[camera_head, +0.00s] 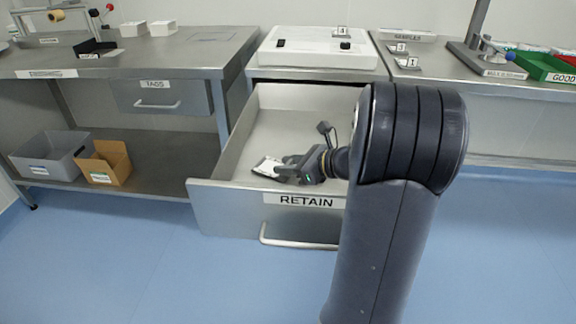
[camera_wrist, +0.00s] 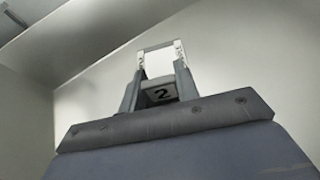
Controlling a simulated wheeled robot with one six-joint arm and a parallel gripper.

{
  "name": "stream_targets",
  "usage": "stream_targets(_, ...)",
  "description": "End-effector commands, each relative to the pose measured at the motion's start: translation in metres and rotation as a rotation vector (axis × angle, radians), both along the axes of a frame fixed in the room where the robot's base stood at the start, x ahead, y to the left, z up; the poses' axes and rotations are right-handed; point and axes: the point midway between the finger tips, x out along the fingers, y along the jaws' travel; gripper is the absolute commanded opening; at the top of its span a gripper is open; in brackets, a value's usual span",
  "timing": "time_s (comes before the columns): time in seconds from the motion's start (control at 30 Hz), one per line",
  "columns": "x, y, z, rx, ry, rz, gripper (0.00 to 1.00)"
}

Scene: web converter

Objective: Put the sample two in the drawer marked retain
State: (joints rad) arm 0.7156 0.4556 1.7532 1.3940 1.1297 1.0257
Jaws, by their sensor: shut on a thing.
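The drawer marked RETAIN (camera_head: 218,208) is pulled open below the middle counter. My gripper (camera_head: 268,167) is inside the open drawer, lower than its rim, near the front left part. It is shut on a pale flat sample (camera_head: 265,168). I cannot tell whether the sample touches the drawer floor.
My arm crosses the drawer's right side and hides part of it. A closed TAGS drawer (camera_head: 162,102) is at left. Samples marked 3 (camera_head: 398,49) and 1 (camera_head: 407,63) lie on the right counter. The drawer's back area looks empty.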

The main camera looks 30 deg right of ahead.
Motion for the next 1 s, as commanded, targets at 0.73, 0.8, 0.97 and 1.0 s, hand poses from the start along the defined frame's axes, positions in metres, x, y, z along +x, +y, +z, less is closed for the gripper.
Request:
stream_targets(0.73, -0.004, -0.003, 0.004, -0.001, 0.0, -0.002, 0.52)
stream_targets(0.8, -0.011, -0.009, 0.008, 0.0, 0.0, -0.003, 0.52)
stream_targets(0.97, -0.036, -0.026, 0.022, 0.0, -0.001, -0.006, 0.52)
stream_targets(1.0, -0.043, -0.03, 0.025, 0.0, 0.0, -0.005, 0.52)
